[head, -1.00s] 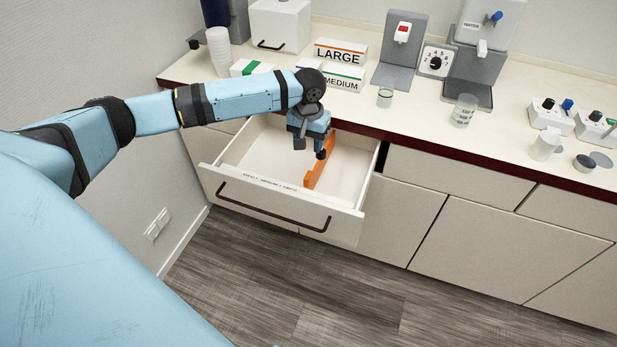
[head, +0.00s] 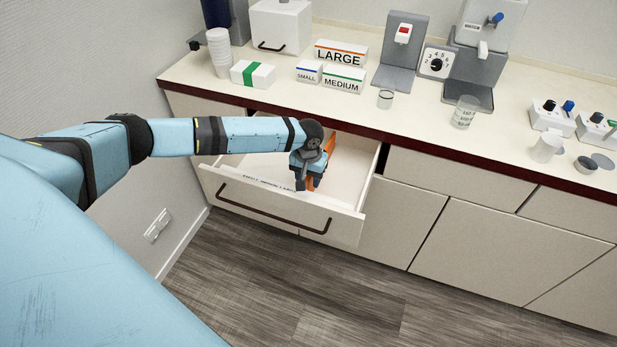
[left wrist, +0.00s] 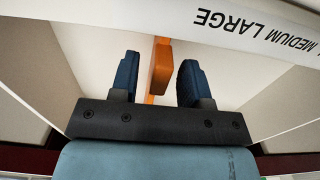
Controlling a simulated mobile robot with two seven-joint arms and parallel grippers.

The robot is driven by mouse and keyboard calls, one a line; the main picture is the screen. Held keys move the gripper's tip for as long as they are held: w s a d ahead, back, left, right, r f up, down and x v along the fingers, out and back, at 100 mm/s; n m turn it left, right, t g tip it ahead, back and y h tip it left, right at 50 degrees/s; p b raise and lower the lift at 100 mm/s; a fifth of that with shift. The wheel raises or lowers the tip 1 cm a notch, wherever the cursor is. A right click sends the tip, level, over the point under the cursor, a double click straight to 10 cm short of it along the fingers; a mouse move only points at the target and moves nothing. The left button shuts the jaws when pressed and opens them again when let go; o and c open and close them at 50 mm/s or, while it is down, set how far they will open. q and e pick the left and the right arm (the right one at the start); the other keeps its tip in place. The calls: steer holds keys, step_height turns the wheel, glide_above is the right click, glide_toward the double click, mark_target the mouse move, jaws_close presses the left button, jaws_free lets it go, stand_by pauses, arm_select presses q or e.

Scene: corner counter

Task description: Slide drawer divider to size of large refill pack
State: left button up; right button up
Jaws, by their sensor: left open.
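The drawer (head: 345,205) stands pulled out below the counter. An orange divider (head: 331,146) stands upright inside it, partly hidden by my arm in the head view. My left gripper (head: 306,186) is over the drawer near its front wall. In the left wrist view the open left gripper (left wrist: 158,78) has one finger on each side of the divider (left wrist: 160,68), with gaps on both sides. The drawer's front rim (left wrist: 240,30) carries a label reading MEDIUM LARGE. The LARGE pack (head: 340,54), MEDIUM pack (head: 343,79) and SMALL pack (head: 308,72) stand on the counter. My right gripper is not in view.
A white box with a green band (head: 253,74) and stacked cups (head: 219,52) are at the counter's left. Glasses (head: 464,112), dispensers (head: 401,50) and a white cup (head: 546,147) stand farther right. The floor before the drawer is clear.

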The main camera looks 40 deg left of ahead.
arm_select(q)
steer(key=shift+c, duration=0.4)
jaws_close()
steer(key=a+p, duration=0.1)
steer(key=a, duration=0.1)
steer(key=s+a+p, duration=0.1)
steer(key=a, duration=0.1)
steer(key=shift+o, duration=0.4)
jaws_free()
steer(key=shift+d, duration=0.1)
